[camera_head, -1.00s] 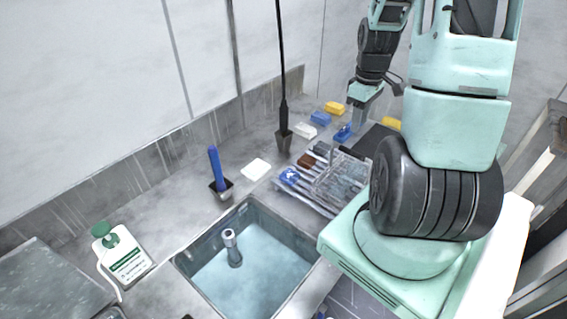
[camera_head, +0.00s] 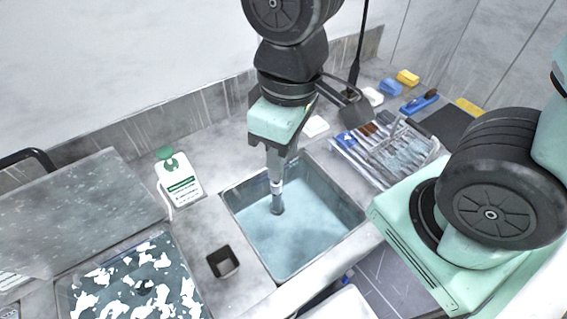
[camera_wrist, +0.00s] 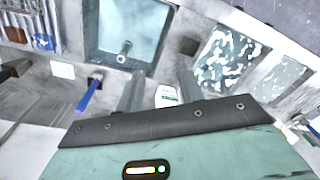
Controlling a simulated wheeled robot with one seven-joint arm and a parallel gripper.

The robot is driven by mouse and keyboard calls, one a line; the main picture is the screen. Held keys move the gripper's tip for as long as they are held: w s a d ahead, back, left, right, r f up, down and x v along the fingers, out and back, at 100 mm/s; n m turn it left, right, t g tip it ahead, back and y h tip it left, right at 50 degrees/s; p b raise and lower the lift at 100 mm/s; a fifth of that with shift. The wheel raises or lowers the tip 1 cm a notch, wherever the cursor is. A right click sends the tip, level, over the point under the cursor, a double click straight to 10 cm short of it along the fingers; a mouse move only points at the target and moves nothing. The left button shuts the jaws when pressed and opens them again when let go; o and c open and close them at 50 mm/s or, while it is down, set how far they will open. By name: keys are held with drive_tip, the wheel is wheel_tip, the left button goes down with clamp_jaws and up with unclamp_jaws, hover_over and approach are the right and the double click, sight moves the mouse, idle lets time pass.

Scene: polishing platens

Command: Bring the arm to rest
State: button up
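My gripper (camera_head: 279,160) points down over the near-back side of the sink in the head view, at the end of my bent arm. In the wrist view the two grey fingers (camera_wrist: 160,90) stand apart with nothing seen between them but the counter and a white bottle beyond. The fingertips are close above the grey standpipe (camera_head: 277,200) in the head view; I cannot tell whether they touch it. The standpipe also shows in the wrist view (camera_wrist: 124,52), clear of the fingers.
The sink (camera_head: 318,222) holds water. A white bottle with green cap (camera_head: 180,185) stands left of it, a small dark cup (camera_head: 222,262) in front. A tray of tools (camera_head: 375,150) lies right.

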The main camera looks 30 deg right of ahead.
drive_tip(key=s, duration=0.1)
drive_tip(key=s+a, duration=0.1)
drive_tip(key=shift+s+a+r+n, duration=0.1)
drive_tip(key=shift+s+a+n, duration=0.2)
drive_tip(key=shift+s, duration=0.05)
wheel_tip(320, 180, down, 9)
drive_tip(key=b, duration=0.9)
drive_tip(key=shift+f, duration=0.2)
